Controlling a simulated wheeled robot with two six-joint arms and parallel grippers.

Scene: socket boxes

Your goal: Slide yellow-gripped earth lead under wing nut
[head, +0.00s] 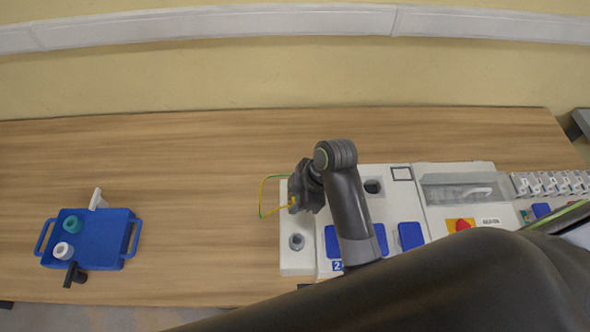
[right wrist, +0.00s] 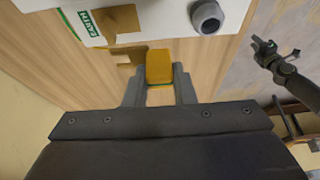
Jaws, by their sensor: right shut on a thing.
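My right gripper (head: 296,203) is at the left edge of the white socket panel (head: 290,262). It is shut on the yellow grip (right wrist: 159,66) of the earth lead, which sits between its fingers in the right wrist view. The thin yellow-green lead (head: 262,197) loops out to the left over the wood. A brass-coloured plate (right wrist: 118,20) lies beside a green EARTH label (right wrist: 88,20) on the panel, just ahead of the grip. I cannot make out the wing nut. A dark jawed shape (right wrist: 275,55) beyond the table edge looks like my left gripper; its jaws are unclear.
A grey round gland (right wrist: 207,17) stands on the panel near the grip. Blue socket covers (head: 411,236) and a red knob (head: 462,225) are further right. A blue tray (head: 103,263) with small parts stands at the left. The wooden table (head: 200,200) between is clear.

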